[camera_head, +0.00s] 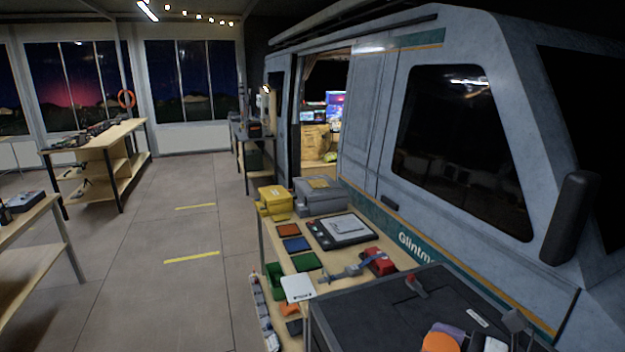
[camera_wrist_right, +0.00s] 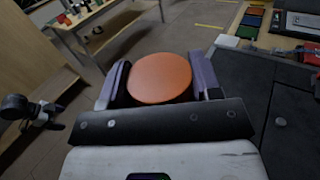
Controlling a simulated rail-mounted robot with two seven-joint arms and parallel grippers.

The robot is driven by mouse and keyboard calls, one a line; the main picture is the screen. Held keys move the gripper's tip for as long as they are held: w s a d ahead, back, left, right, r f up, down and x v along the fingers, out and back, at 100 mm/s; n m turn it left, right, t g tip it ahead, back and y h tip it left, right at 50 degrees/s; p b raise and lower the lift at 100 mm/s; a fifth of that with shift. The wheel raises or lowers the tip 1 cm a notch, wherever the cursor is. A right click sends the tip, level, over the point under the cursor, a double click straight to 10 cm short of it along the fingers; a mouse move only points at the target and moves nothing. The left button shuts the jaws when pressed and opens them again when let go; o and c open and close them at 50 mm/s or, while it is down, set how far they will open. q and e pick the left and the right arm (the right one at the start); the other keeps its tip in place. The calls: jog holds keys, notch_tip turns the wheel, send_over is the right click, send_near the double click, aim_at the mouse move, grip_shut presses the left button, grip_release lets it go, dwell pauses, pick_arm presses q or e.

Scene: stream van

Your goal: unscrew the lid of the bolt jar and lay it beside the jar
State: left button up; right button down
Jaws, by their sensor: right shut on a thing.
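The orange round lid (camera_wrist_right: 160,78) fills the middle of the right wrist view, seen from above. My right gripper (camera_wrist_right: 160,82) is shut on it, with a purple-grey pad on each side. The lid (camera_head: 440,343) also shows at the bottom edge of the head view, by the black case top. The jar is not seen; whether it is under the lid is hidden. A dark jointed shape (camera_wrist_right: 32,112) at the left of the right wrist view looks like my left gripper; its fingers are too small to judge. The head view does not show it.
The van stands to the right.

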jog(key=s+f, duration=0.9)
jog(key=f, duration=0.1)
notch_tip(320, 180, up, 29)
jog(key=p, duration=3.5)
jog(key=shift+s+a, duration=0.2)
jog(key=shift+a, duration=0.25)
jog(key=shift+a, duration=0.1)
